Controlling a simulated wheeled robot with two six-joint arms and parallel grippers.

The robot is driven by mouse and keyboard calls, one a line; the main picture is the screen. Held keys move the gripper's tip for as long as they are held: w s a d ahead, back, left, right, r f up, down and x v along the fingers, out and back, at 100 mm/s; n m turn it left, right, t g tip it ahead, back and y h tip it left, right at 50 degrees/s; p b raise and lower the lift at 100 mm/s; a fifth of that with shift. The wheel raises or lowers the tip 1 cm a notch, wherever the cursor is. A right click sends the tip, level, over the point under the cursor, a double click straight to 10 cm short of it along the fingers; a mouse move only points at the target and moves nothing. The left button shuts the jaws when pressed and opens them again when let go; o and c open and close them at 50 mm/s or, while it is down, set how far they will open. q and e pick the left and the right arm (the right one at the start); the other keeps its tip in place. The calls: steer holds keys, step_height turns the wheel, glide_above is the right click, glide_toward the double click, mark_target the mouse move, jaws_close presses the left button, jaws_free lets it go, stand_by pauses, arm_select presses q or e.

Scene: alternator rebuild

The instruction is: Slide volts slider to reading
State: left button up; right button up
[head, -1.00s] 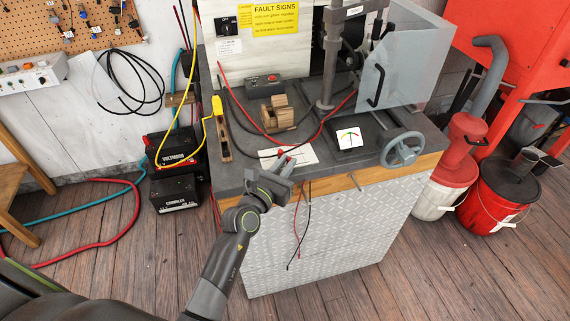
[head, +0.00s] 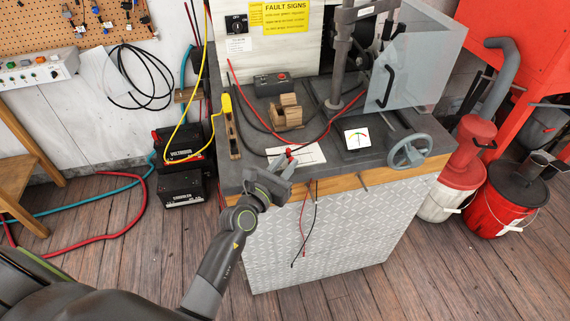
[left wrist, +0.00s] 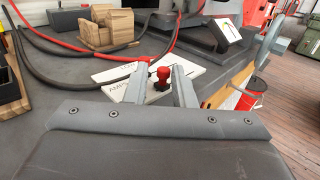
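A white card (head: 311,152) with black lettering lies on the bench top near its front edge. A red knob (head: 289,152) stands at its left part; in the left wrist view the red knob (left wrist: 162,73) sits on a dark base. My left gripper (head: 284,168) reaches over the front edge. In the left wrist view my left gripper (left wrist: 158,85) is open, one finger on each side of the knob with small gaps visible. A white dial (head: 357,138) with a coloured scale stands right of the card; its reading is too small to tell. My right gripper is out of view.
A wooden block (head: 287,112) and red and black cables lie behind the card. A grey handwheel (head: 410,151) and a clear guard (head: 418,70) stand at the right. A yellow-handled tool (head: 227,104) stands at the left bench edge.

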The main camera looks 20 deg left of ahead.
arm_select(q)
steer(key=shift+d, duration=0.1)
steer(key=s+a+b, duration=0.3)
steer(key=s, duration=1.4)
steer(key=shift+a, duration=0.2)
steer(key=s+a+f+n+g+y+p, duration=0.1)
steer(key=s+a+f+n+g+y, duration=0.15)
steer(key=f+n, duration=1.1)
steer(key=s+a+f+n+g+y, duration=0.3)
steer(key=f+n, duration=0.6)
steer(key=f, duration=0.9)
steer(key=s+a+f+n+g, duration=0.1)
steer(key=s+f+n+g, duration=0.4)
steer(key=s, duration=0.8)
steer(key=s+a+f+n+g+h, duration=0.1)
steer(key=s+f+n+g, duration=0.5)
steer(key=s+f+n, duration=0.5)
step_height(320, 180, down, 3)
steer(key=shift+s+f+p, duration=0.15)
steer(key=shift+s+p, duration=0.3)
steer(key=shift+s, duration=0.65)
